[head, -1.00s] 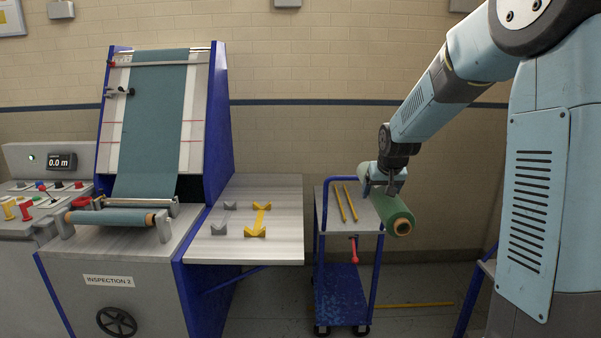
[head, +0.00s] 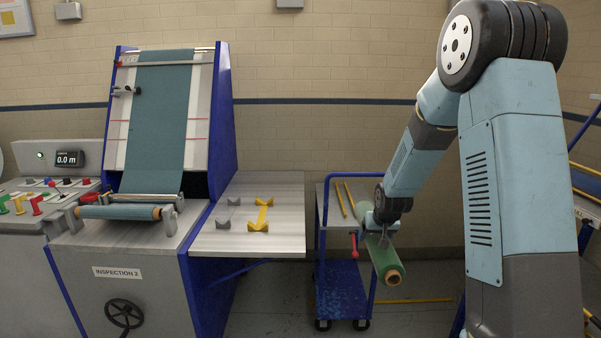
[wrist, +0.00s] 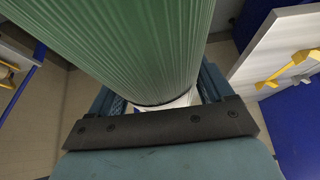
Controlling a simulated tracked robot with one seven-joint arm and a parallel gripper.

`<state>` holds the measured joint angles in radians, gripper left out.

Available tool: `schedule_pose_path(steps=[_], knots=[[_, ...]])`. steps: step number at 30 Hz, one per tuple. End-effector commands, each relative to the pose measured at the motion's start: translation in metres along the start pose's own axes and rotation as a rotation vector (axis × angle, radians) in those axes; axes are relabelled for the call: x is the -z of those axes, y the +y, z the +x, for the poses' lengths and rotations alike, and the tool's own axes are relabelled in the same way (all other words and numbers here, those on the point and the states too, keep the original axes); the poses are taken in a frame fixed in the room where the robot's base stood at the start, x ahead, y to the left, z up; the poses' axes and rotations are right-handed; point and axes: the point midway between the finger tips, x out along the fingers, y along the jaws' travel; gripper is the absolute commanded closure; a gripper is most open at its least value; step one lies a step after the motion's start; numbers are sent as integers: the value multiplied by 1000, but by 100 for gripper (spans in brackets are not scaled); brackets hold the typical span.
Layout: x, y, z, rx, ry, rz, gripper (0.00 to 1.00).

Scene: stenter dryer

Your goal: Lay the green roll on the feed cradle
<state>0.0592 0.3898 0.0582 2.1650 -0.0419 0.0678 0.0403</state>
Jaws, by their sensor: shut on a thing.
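The green roll (head: 387,264), with a brown core at its near end, is held in the air in front of the trolley. My gripper (head: 377,238) is shut around it near its far part. In the wrist view the green roll (wrist: 135,40) fills the upper middle and runs down between the jaws. A yellow cradle (head: 262,213) with two V-shaped rests sits empty on the grey side table (head: 225,240), left of the roll. A smaller grey pair of rests (head: 228,213) stands beside it. Which pair is the feed cradle is not marked legibly.
A blue trolley (head: 343,290) with yellow rods (head: 345,200) on top stands right of the side table. A red handle (head: 353,244) shows on its front. The inspection machine (head: 145,268) stands left. A yellow bar (head: 413,300) lies on the floor. Open air separates roll and side table.

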Motion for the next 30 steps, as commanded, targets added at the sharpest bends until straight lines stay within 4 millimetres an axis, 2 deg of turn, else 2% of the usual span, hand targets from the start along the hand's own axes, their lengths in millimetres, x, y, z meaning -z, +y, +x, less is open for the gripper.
schedule_pose_path(steps=[1,6,12,15,22,30], knots=[[-12,-1,15,1,-6,-1,78],[-49,0,57,-1,-6,-1,78],[-91,1,95,-7,-4,-6,78],[-109,1,108,-9,-3,-9,78],[-129,1,122,-13,1,-15,78],[-131,2,123,-14,3,-13,78]])
